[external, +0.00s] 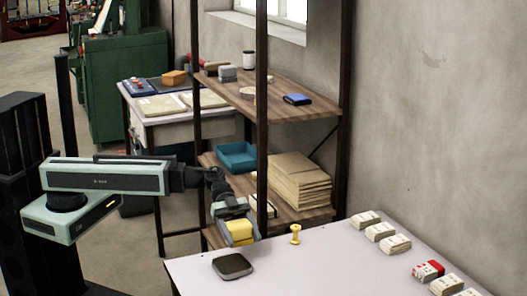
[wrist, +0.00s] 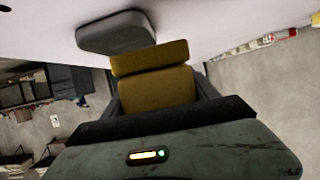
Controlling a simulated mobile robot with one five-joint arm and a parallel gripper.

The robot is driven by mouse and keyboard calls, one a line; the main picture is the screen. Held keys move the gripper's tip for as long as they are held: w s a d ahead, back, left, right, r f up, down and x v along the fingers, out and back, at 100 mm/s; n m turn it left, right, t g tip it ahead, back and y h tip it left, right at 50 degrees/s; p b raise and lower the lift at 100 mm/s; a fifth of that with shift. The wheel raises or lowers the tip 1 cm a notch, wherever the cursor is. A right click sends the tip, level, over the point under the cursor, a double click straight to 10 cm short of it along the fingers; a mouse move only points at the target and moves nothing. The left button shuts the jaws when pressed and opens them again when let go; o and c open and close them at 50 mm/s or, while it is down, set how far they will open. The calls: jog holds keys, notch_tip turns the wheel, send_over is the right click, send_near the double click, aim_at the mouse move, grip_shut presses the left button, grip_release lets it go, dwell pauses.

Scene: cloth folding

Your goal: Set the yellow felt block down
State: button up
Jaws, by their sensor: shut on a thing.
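My gripper (external: 237,232) is shut on the yellow felt block (external: 241,230) near the table's left end in the external view. In the wrist view the block (wrist: 155,88) sits between the two fingers of the gripper (wrist: 155,95) and looks like a folded piece with a lighter upper band. The table (external: 320,262) has a pale top. A dark grey rounded pad (external: 233,266) lies on it, just below the gripper in the external view. The pad also shows beyond the block in the wrist view (wrist: 115,33). I cannot tell whether the block touches anything below.
A small yellow peg-like thing (external: 295,234) stands on the table right of the gripper. Several tied white bundles (external: 380,232) and a red-and-white one (external: 428,271) line the wall side. A shelf rack (external: 262,150) stands close behind. The table's middle is clear.

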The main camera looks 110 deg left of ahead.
jog(key=shift+d+f, duration=0.1)
jog(key=shift+d, duration=0.1)
jog(key=b, duration=0.1)
send_over(294, 272)
jog(key=shift+s+d+f, duration=0.1)
jog(key=shift+s+f, duration=0.05)
jog(key=shift+f, duration=0.5)
jog(key=f+b, duration=0.4)
jog(key=shift+w, duration=0.2)
jog(key=shift+r, duration=0.2)
jog(key=shift+f, duration=0.15)
jog(key=o, duration=1.4)
jog(key=shift+c, duration=0.2)
